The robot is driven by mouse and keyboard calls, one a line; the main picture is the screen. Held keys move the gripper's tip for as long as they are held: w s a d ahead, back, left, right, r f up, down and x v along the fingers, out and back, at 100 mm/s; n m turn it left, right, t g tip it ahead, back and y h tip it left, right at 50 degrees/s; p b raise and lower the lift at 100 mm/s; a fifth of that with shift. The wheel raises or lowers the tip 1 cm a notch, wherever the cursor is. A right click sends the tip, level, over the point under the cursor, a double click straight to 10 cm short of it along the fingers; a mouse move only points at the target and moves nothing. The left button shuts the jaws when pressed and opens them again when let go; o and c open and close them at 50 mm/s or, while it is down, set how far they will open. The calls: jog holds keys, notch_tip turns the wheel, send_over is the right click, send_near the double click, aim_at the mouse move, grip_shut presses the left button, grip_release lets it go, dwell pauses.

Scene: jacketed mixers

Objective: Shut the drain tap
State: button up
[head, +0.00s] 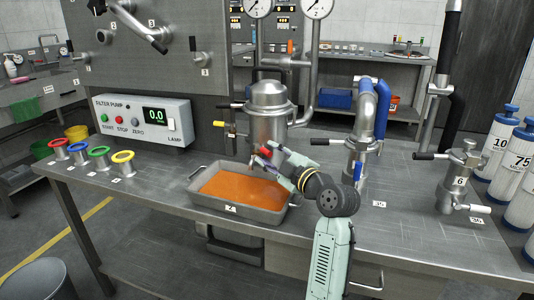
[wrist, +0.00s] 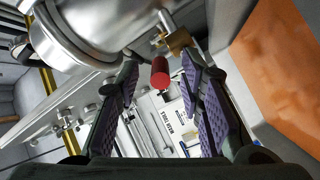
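The drain tap shows in the wrist view as a red handle (wrist: 160,73) on a metal stem beside a brass body (wrist: 178,41), close to the steel vessel (wrist: 95,30). In the head view the vessel (head: 268,112) stands at the back of the bench, and the red handle (head: 264,152) is small and partly hidden by my gripper (head: 270,161). In the wrist view my gripper (wrist: 160,60) is open. Its purple-padded fingers are on either side of the handle, with gaps visible on both sides. I cannot tell whether the tap is open.
A steel tray (head: 245,214) of orange liquid lies below my gripper. The control box (head: 145,118) and several coloured-rim fittings stand left. The bench's right front is clear.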

jog(key=v, duration=0.9)
jog(key=shift+s+d, duration=0.2)
jog(key=shift+s, duration=0.1)
jog(key=shift+c, duration=0.5)
jog(key=a+h+p, duration=0.1)
jog(key=a+h, duration=0.1)
jog(key=a, duration=0.1)
jog(key=w+a+f+h+p, duration=0.1)
jog(key=a+h, duration=0.1)
jog(key=a, duration=0.2)
jog(key=a+f+h, duration=0.1)
jog(key=a+h, duration=0.1)
jog(key=a, duration=0.1)
jog(key=shift+w+a+f+m+p, duration=0.15)
jog(key=shift+w+a+m+p, duration=0.15)
jog(key=shift+a+p, duration=0.1)
grip_shut()
jog(key=s+a+r+m+t+h+p, duration=0.2)
jog(key=s+a+r+m+h+p, duration=0.15)
jog(key=s+r+h, duration=0.35)
jog(key=w+d+f+p, duration=0.1)
jog(key=w, duration=0.4)
jog(key=w+d+f+p, duration=0.1)
jog(key=w+d+f, duration=0.1)
jog(key=w, duration=0.4)
jog(key=shift+w+d, duration=0.25)
jog(key=shift+w, duration=0.05)
